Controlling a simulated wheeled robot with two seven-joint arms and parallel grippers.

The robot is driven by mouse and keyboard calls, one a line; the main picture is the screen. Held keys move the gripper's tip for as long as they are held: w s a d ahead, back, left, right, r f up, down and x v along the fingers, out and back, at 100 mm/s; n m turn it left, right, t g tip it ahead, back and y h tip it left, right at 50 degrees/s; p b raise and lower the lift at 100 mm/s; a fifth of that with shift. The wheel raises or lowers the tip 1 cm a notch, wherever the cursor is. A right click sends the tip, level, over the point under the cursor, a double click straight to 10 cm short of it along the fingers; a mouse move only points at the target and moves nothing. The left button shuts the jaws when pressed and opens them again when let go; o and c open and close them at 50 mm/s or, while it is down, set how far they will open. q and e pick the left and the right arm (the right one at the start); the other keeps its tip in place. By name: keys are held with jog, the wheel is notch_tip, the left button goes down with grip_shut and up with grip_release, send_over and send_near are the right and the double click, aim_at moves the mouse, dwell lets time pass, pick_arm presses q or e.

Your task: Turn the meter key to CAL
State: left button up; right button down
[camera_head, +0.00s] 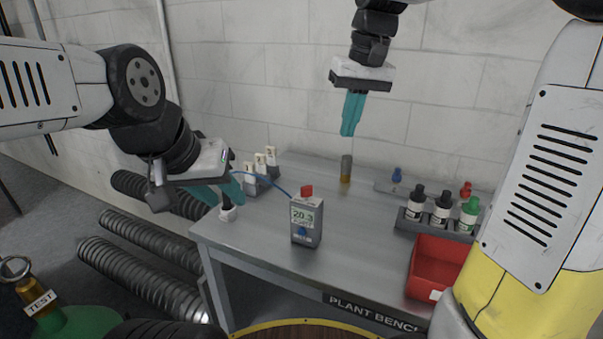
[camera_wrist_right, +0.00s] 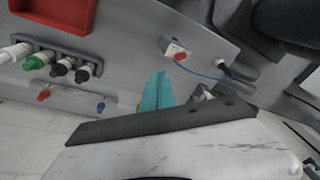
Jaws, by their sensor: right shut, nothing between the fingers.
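The grey meter (camera_head: 315,234) stands upright on the bench, its display reading 20.3. A blue knob (camera_head: 302,231) is on its front and a red piece (camera_head: 306,191) on its top; I cannot read any CAL mark. The meter also shows in the right wrist view (camera_wrist_right: 173,48). My right gripper (camera_head: 350,132) is shut and empty, pointing down above the back of the bench, apart from the meter. Its teal fingers show in its wrist view (camera_wrist_right: 158,82). My left gripper (camera_head: 222,190) is at the bench's left edge, left of the meter; its fingertips are partly hidden.
A blue cable (camera_head: 266,180) runs from the meter. White-capped vials (camera_head: 260,163), an amber vial (camera_head: 345,174), a bottle rack (camera_head: 436,228) and a red tray (camera_head: 437,262) stand around. Bench (camera_head: 260,232) around the meter is clear.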

aim_at(307, 194)
jog(key=w+a+f+n+g+h, duration=0.2)
jog(key=w+a+f+g+h, duration=0.3)
jog(key=w+a, duration=0.65)
jog(key=shift+s+d+f+t+y, duration=0.15)
jog(key=shift+s+d+f+y, duration=0.15)
jog(key=shift+s+f, duration=1.15)
jog(key=shift+s+d+f+t+y, duration=0.2)
jog(key=shift+s+f+y, duration=0.45)
jog(key=shift+f, duration=1.35)
jog(key=shift+s+d+f+t+y, duration=0.2)
jog(key=shift+s+f, duration=1.05)
jog(key=shift+f, duration=0.5)
